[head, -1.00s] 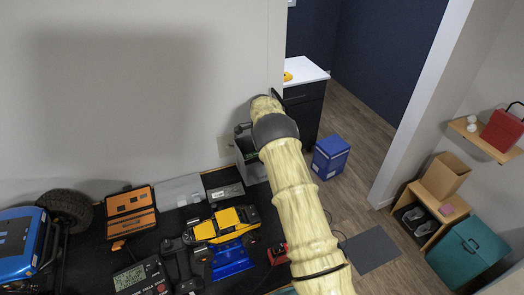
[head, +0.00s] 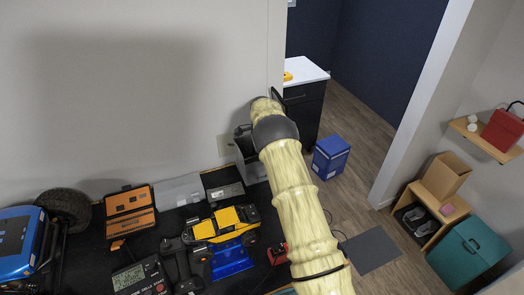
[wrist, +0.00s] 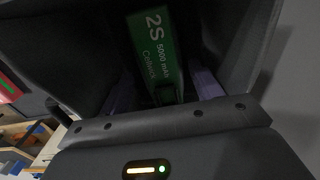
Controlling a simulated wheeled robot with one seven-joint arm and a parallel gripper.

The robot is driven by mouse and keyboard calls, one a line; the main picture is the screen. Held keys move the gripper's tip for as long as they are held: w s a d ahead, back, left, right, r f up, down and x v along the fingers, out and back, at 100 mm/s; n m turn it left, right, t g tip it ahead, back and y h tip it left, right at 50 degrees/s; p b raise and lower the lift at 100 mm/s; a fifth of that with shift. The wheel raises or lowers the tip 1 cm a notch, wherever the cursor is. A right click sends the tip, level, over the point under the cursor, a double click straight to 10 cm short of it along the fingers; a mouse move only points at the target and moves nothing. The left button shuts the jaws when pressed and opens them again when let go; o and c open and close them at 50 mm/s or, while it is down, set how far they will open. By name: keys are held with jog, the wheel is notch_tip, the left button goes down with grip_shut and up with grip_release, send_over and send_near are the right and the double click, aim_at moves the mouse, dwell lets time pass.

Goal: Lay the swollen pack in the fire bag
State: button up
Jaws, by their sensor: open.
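The green pack (wrist: 155,45), lettered "2S 5000 mAh Cellwick", shows in the wrist view inside a dark grey bag (wrist: 60,60). Its lower end is close to my gripper's palm. My gripper (wrist: 163,82) is open, with one pale purple finger on each side of the pack, inside the bag's mouth. I cannot tell whether the pack rests on the bag's floor. In the head view the bag (head: 243,140) stands against the wall at the far right end of the black bench, partly hidden by my arm. My gripper and the pack are hidden there.
The bench holds a yellow and blue crawler (head: 225,225), an orange case (head: 130,210), a blue vehicle (head: 15,245) and a meter (head: 140,278). A grey box (head: 180,190) lies near the wall. A blue box (head: 330,157) stands on the floor to the right.

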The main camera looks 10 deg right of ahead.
jog(key=shift+r+p, duration=0.35)
jog(key=shift+r, duration=0.2)
notch_tip(320, 180, up, 12)
jog(key=b, duration=0.4)
jog(key=shift+s+d, duration=0.1)
jog(key=shift+d, duration=0.05)
